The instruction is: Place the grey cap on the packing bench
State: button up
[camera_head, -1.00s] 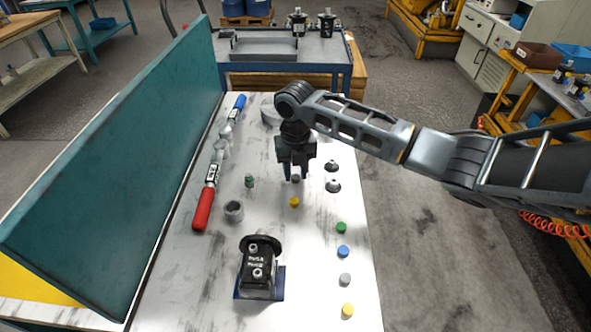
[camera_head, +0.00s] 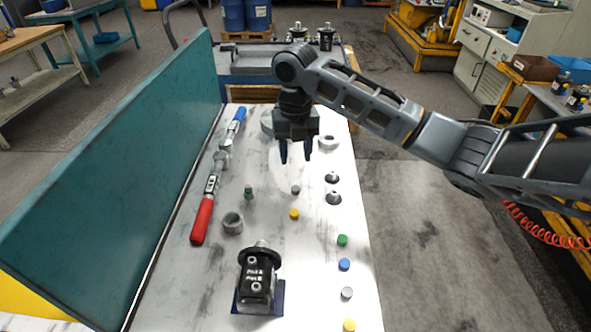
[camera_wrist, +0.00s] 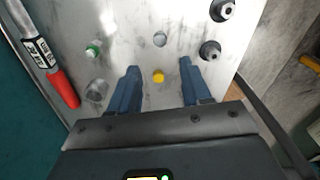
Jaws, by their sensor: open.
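A small grey cap (camera_head: 295,189) sits on the bench top (camera_head: 275,245), just behind a yellow cap (camera_head: 294,214). In the wrist view the grey cap (camera_wrist: 160,39) lies beyond the fingertips, near the top centre, with the yellow cap (camera_wrist: 158,76) nearer. My gripper (camera_head: 296,160) is open and empty, pointing down above the bench and apart from the cap. The wrist view shows its two blue fingers (camera_wrist: 159,66) spread wide.
A black motor (camera_head: 258,275) stands at the front on a blue base. A red-handled torque wrench (camera_head: 203,218) lies along the left by the teal panel (camera_head: 130,170). A metal ring (camera_head: 233,222), a green-topped fitting (camera_head: 248,193) and two dark fittings (camera_head: 333,197) stand around the caps.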

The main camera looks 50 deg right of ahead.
jog(key=shift+r, duration=1.25)
